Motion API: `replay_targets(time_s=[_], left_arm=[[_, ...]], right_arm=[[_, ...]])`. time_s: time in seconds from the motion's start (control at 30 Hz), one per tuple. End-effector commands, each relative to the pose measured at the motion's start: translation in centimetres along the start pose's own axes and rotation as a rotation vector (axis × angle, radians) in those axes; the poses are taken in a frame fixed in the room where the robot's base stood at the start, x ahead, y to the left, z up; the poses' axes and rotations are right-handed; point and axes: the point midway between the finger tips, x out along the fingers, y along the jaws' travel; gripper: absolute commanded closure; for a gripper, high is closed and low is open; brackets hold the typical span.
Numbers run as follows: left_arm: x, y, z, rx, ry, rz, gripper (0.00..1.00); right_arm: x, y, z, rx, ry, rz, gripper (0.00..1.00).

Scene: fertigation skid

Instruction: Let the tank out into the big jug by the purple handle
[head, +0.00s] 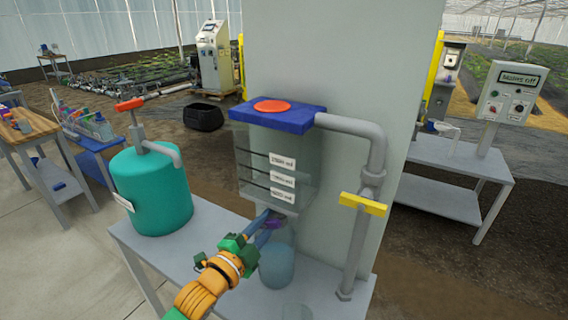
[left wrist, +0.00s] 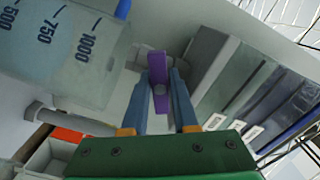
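The clear tank (head: 262,150) with a blue lid and white volume labels stands against a pale wall panel. Its purple handle (head: 273,223) sits below it and shows better in the left wrist view (left wrist: 158,85). My left gripper (head: 266,220) has its blue fingers on both sides of this handle, and the handle fills the gap between the fingertips. A see-through jug (head: 277,267) stands below the outlet on the bench. In the left wrist view a large jug (left wrist: 70,62) shows marks 500, 750 and 1000. My right gripper is in neither view.
A grey pipe (head: 377,150) with a yellow handle (head: 362,204) runs down right of the tank. A teal vessel (head: 150,190) with an orange handle stands at the left of the bench (head: 215,222).

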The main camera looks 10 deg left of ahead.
Motion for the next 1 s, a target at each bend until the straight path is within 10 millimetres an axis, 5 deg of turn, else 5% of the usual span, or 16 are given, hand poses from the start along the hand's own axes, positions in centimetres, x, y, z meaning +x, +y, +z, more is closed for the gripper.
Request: replay_targets(time_s=[0.37, 0.6, 0.77, 0.8, 0.9, 1.0], left_arm=[[-0.02, 0.01, 0.01, 0.005, 0.000, 0.000, 1.00], [-0.03, -0.04, -0.02, 0.534, 0.000, 0.002, 1.00], [-0.02, 0.06, 0.02, 0.557, 0.000, 0.001, 1.00], [-0.03, 0.06, 0.02, 0.556, 0.000, 0.001, 0.66], [-0.03, 0.06, 0.02, 0.554, 0.000, 0.001, 0.40], [-0.02, 0.05, 0.02, 0.553, 0.000, 0.001, 0.40]], right_arm=[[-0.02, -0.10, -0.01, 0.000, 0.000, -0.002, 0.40], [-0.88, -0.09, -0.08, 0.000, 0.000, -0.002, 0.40], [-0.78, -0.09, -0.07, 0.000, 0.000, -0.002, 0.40], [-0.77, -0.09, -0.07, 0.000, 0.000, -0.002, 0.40], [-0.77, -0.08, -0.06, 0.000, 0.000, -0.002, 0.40], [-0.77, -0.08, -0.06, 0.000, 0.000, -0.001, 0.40]])
